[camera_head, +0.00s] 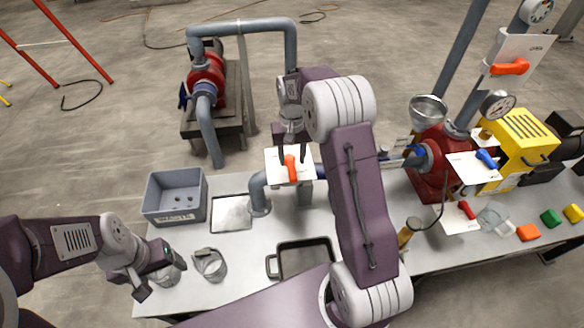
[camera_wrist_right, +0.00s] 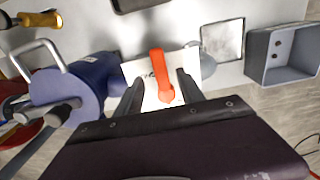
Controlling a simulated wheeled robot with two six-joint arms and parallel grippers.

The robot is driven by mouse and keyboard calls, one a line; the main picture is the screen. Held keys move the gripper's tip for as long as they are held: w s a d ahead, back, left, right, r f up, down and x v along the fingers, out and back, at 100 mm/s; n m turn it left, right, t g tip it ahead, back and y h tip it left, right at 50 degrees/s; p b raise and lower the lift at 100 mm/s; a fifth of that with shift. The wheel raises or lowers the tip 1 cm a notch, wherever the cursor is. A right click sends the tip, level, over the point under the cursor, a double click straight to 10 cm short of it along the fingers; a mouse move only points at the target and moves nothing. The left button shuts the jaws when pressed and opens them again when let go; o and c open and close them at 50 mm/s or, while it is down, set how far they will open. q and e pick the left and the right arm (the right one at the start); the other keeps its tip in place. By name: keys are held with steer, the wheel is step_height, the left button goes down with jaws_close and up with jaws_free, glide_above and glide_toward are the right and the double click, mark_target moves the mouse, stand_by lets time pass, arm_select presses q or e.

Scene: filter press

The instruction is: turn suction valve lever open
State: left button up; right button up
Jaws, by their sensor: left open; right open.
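An orange lever (camera_head: 290,168) sits on a white plate (camera_head: 275,170) on the pipe at the middle of the table. In the right wrist view the orange lever (camera_wrist_right: 157,62) stands out against its white plate (camera_wrist_right: 133,71). My right gripper (camera_head: 292,150) is open above the plate. In the right wrist view its two fingers (camera_wrist_right: 162,88) lie on either side of the lever, with gaps; I cannot tell how far above it they are. My left gripper (camera_head: 160,284) is open and empty, low over the table's left end near a grey ring clamp.
A grey bin (camera_head: 175,216), a flat metal tray (camera_head: 217,227) and a black-rimmed pan (camera_head: 285,262) are on the table. A red pump (camera_head: 432,178) and another orange lever (camera_head: 510,67) are at right. My right arm covers the table's middle.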

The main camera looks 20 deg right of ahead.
mark_target(292, 171)
step_height(292, 171, down, 6)
steer(key=shift+r, duration=0.2)
jaws_close()
steer(key=shift+r, duration=0.1)
stand_by(1.3)
